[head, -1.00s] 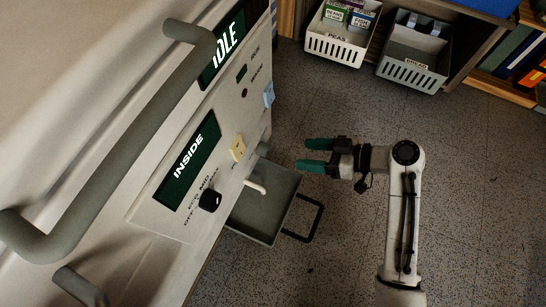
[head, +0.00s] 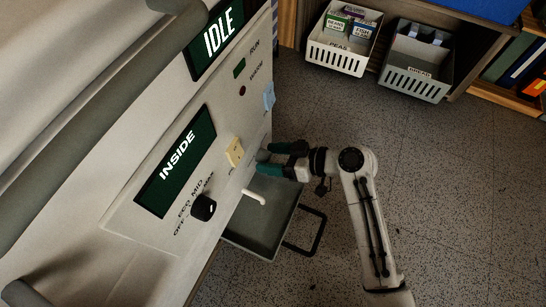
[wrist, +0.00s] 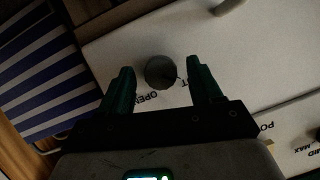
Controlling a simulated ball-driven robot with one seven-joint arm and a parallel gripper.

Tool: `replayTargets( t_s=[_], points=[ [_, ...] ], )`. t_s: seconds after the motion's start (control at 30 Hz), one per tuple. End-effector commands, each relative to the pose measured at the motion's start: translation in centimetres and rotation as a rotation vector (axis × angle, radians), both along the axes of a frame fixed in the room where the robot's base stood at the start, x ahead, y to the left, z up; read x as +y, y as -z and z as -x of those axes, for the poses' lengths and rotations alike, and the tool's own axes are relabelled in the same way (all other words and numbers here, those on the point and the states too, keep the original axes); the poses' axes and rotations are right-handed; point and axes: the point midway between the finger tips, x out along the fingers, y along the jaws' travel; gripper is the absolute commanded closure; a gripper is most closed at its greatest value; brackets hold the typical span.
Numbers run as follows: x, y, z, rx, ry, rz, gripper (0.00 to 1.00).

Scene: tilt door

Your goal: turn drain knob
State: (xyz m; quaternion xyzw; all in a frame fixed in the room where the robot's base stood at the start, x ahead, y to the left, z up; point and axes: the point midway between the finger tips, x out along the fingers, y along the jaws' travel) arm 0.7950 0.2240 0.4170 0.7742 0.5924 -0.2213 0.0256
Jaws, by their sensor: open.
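The drain knob (wrist: 160,72) is a grey round knob on a pale panel in the wrist view. Lettering around its lower edge reads "OPEN" and a partly hidden word ending in T. My gripper (head: 262,161) has green fingers and is open, pointing at the lower right of the machine panel (head: 222,178) in the head view. In the wrist view the fingers stand on either side of the knob, with gaps showing. I cannot tell whether the fingertips reach past its face. In the head view the knob is hidden by my gripper.
A grey tray (head: 248,240) with a dark handle (head: 316,236) lies below.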

Motion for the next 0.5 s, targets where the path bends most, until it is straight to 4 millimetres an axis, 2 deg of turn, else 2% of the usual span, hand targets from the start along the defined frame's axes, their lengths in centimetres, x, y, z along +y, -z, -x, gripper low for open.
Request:
replayTargets(
  t_s=[0.2,0.5],
  points=[
    [0.03,-0.01,0.01,0.0,0.0,0.0,0.36],
    [0.02,0.0,0.03,0.0,-0.001,0.0,0.65]
  ],
)
